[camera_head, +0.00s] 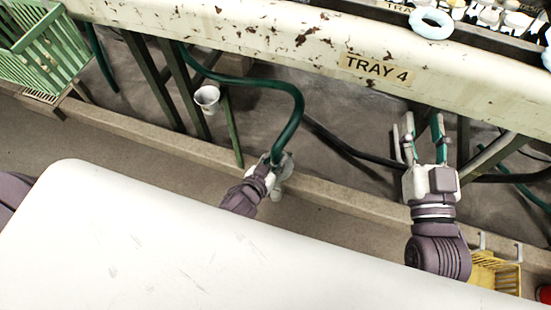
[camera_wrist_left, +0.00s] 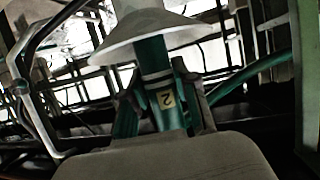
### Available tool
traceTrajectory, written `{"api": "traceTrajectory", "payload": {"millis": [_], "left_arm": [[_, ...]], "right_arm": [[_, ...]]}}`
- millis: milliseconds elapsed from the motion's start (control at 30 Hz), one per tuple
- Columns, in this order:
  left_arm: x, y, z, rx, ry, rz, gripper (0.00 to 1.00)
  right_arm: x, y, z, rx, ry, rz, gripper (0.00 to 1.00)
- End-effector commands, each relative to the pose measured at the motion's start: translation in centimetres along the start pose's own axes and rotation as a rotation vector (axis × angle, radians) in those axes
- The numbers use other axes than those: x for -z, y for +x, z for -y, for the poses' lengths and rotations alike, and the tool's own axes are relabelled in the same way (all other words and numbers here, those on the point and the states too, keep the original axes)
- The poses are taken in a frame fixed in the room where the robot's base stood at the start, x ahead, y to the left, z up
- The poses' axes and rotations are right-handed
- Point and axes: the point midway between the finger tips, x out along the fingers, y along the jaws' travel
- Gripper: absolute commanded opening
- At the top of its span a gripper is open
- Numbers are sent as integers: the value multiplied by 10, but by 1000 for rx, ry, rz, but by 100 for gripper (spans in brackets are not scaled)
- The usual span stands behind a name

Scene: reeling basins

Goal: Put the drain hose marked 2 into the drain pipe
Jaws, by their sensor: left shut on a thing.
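The green drain hose (camera_head: 290,122) hangs from under the tray and curves down into my left gripper (camera_head: 274,160). In the left wrist view, the hose (camera_wrist_left: 152,55) has white bands and a tag (camera_wrist_left: 167,99) reading 2. My left gripper's fingers (camera_wrist_left: 165,100) are shut around it. A pale flared funnel mouth (camera_wrist_left: 145,30), apparently the drain pipe's, is at the hose's end. The end is hidden, and I cannot tell how far it is inside. In the head view, the gripper mostly covers this pale piece. My right gripper (camera_head: 423,130) is open and empty below the TRAY 4 label.
The rusty tray edge (camera_head: 240,32) runs across the top, with legs and braces beneath. A white cup-like piece (camera_head: 207,97) stands left of my left gripper. A dark hose (camera_head: 345,148) runs behind. A green crate (camera_head: 45,45) and a yellow basket (camera_head: 497,272) are at the sides.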

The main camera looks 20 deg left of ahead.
Motion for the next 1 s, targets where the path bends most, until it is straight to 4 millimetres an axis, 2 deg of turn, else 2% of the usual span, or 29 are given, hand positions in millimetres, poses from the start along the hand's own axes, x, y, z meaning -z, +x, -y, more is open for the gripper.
{"api": "traceTrajectory", "payload": {"millis": [567,600,700,733,1000], "left_arm": [[-4,2,0,0,0,-3,0],[-5,2,0,0,0,-1,34],[-5,2,0,0,0,-1,51],[-5,2,0,0,0,-1,54],[-5,2,0,0,0,-1,54]], "right_arm": [[15,2,2,5,2,-92,40],[15,2,2,6,2,-91,40],[15,2,2,6,2,-91,40],[14,2,2,6,2,-91,40],[14,2,2,6,2,-86,40]]}}
